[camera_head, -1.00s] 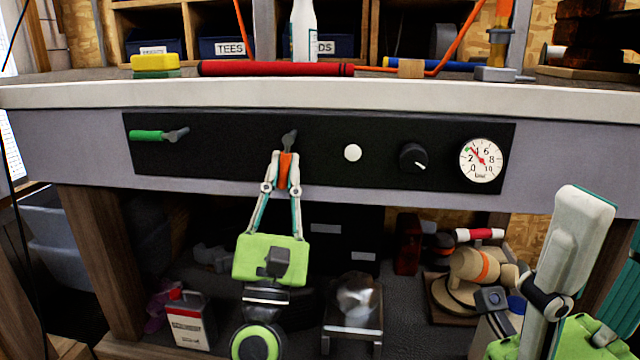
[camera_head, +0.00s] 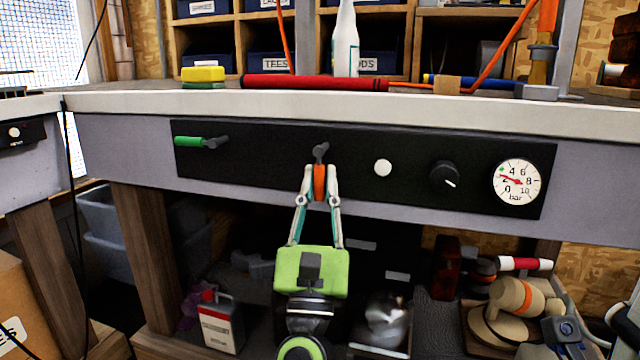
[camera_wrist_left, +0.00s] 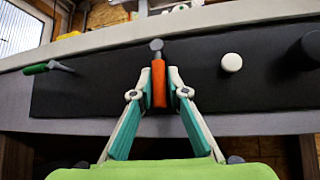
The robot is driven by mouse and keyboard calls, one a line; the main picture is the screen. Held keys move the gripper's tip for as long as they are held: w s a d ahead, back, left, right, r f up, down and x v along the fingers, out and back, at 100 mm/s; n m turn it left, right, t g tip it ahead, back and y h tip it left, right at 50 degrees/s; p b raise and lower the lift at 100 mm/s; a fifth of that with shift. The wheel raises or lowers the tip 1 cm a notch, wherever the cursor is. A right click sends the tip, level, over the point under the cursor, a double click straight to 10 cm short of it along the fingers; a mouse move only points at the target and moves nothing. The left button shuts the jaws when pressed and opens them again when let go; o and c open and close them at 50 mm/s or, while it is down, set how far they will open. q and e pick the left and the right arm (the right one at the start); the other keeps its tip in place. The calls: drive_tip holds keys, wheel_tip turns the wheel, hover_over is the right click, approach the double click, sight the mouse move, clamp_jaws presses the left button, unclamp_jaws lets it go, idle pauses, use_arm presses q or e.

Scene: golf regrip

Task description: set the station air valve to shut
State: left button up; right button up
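The black valve panel (camera_head: 270,165) is on the bench front. An orange-handled lever (camera_head: 319,183) hangs straight down from its dark pivot. My left gripper (camera_head: 319,190) has its fingertips closed on both sides of this orange handle; the left wrist view shows the orange handle (camera_wrist_left: 158,84) between the fingers. A second lever with a green handle (camera_head: 188,141) lies horizontal at the panel's left. No label tells which lever is the station air valve. A round gauge (camera_head: 517,182) marked bar has its red needle near 2. My right gripper's fingers are not visible.
A white button (camera_head: 383,168) and a black knob (camera_head: 444,174) sit right of the orange lever. A red club grip (camera_head: 315,82) and a white bottle (camera_head: 346,40) are on the benchtop. A red-capped can (camera_head: 220,324) stands on the shelf below.

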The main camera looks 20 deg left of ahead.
use_arm(q)
drive_tip(key=shift+o, duration=0.5)
drive_tip(key=shift+s+f, duration=0.1)
drive_tip(key=v, duration=1.1)
drive_tip(key=shift+s+f, duration=0.25)
drive_tip(key=shift+d, duration=0.1)
